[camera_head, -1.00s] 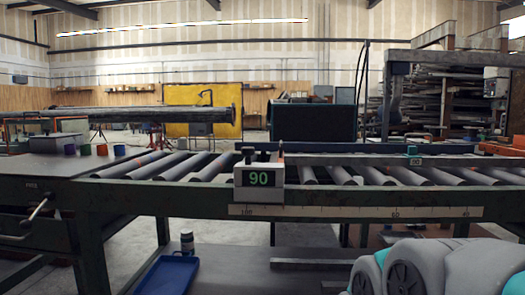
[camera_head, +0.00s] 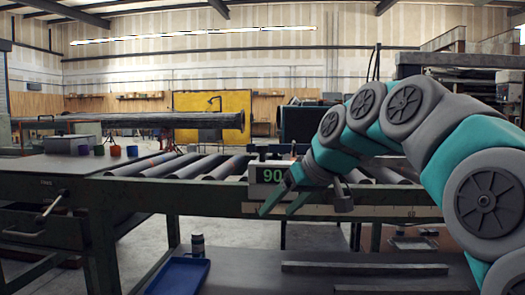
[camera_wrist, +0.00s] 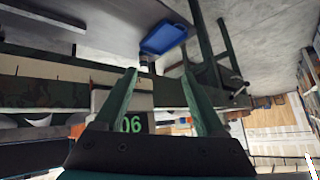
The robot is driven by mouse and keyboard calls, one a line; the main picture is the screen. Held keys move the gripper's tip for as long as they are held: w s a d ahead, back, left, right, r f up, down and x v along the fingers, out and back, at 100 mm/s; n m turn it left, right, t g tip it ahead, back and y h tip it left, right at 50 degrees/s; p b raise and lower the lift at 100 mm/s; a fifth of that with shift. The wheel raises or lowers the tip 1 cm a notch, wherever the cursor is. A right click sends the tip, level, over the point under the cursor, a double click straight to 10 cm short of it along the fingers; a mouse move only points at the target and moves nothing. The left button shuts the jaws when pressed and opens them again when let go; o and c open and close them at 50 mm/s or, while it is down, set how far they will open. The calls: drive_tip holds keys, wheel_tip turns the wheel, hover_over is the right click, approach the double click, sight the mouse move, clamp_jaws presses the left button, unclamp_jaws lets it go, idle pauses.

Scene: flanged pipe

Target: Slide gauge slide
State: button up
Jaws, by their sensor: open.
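The gauge slide (camera_head: 263,178) is a pale box with a green "90" on its dark display. It sits on the front rail of the roller conveyor, above the ruler scale (camera_head: 375,211). My gripper (camera_head: 278,211) is open, its teal fingers pointing down and left in front of the slide, and hides the slide's right part. In the wrist view the slide (camera_wrist: 134,124) appears upside down, beyond the fingers and partly behind the left one. Nothing is held between the fingertips (camera_wrist: 159,71). I cannot tell whether a finger touches the slide.
A flanged pipe (camera_head: 165,119) lies on the left. Small coloured cups (camera_head: 115,151) stand on the left table, above a crank handle (camera_head: 50,210). A blue tray (camera_head: 178,277) and a dark jar (camera_head: 198,245) are on the lower shelf, with metal bars (camera_head: 365,268) to the right.

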sight(262, 146)
drive_tip(key=w+r+n+t+y+b, duration=0.2)
drive_tip(key=w+r+t+y, duration=0.15)
drive_tip(key=w+r, duration=0.85)
drive_tip(key=shift+t+h, duration=0.25)
drive_tip(key=shift+h, duration=0.1)
drive_tip(key=shift+w+a+f+p, duration=0.15)
drive_tip(key=shift+w+a, duration=0.35)
drive_tip(key=shift+a, duration=0.4)
drive_tip(key=shift+w+a+f+p, duration=0.1)
drive_tip(key=shift+w+a+f, duration=0.1)
drive_tip(key=shift+w+a, duration=0.5)
drive_tip(key=shift+w+a+f+p, duration=0.15)
drive_tip(key=shift+w+a, duration=0.15)
drive_tip(key=shift+a, duration=0.75)
clamp_jaws()
